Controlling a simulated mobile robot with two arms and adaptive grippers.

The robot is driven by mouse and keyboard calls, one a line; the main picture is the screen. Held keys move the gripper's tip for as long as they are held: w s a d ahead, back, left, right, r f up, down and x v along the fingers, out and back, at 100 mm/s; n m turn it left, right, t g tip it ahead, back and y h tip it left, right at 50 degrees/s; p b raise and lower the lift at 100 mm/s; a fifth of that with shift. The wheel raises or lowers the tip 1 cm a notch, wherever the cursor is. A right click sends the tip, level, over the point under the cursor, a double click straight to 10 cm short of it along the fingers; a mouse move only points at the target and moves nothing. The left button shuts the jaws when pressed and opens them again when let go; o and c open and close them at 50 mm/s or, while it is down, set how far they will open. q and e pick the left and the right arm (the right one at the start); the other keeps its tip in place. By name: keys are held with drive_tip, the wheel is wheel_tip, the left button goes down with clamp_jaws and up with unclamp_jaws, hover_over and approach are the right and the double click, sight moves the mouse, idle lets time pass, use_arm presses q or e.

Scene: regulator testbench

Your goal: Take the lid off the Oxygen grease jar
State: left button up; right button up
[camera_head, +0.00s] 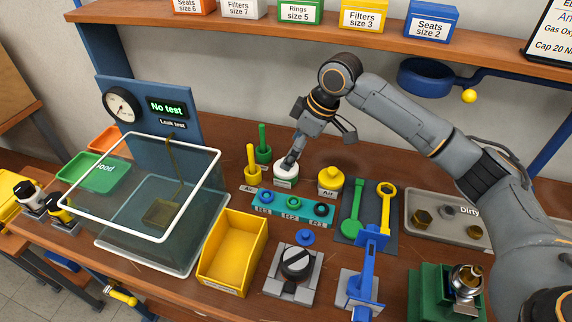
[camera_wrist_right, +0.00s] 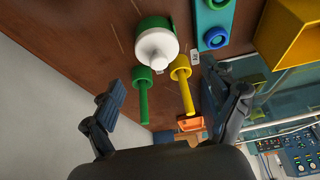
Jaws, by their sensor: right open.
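A jar with a white knobbed lid (camera_head: 286,174) stands on the bench behind the teal strip, its label not readable. In the right wrist view, the white lid (camera_wrist_right: 157,46) sits on the jar's green body (camera_wrist_right: 154,22). A yellow jar (camera_head: 330,180) labelled Air stands to its right. My right gripper (camera_head: 319,146) is above and beside the white-lidded jar; one finger overlaps the lid's knob in the head view. In the wrist view the fingers (camera_wrist_right: 165,88) are spread wide and empty, with the lid beyond the tips. My left gripper is not in view.
A green brush (camera_head: 263,146) and a yellow brush (camera_head: 252,168) stand upright close left of the jar. The teal strip (camera_head: 266,211) with rings lies in front. Wrenches (camera_head: 386,205) lie right, a yellow bin (camera_head: 232,252) stands front left, and a shelf (camera_head: 290,27) runs above.

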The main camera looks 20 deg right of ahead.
drive_tip(key=x, duration=0.5)
drive_tip(key=shift+w+p, duration=0.1)
drive_tip(key=shift+p, duration=0.3)
drive_tip(key=c, duration=0.9)
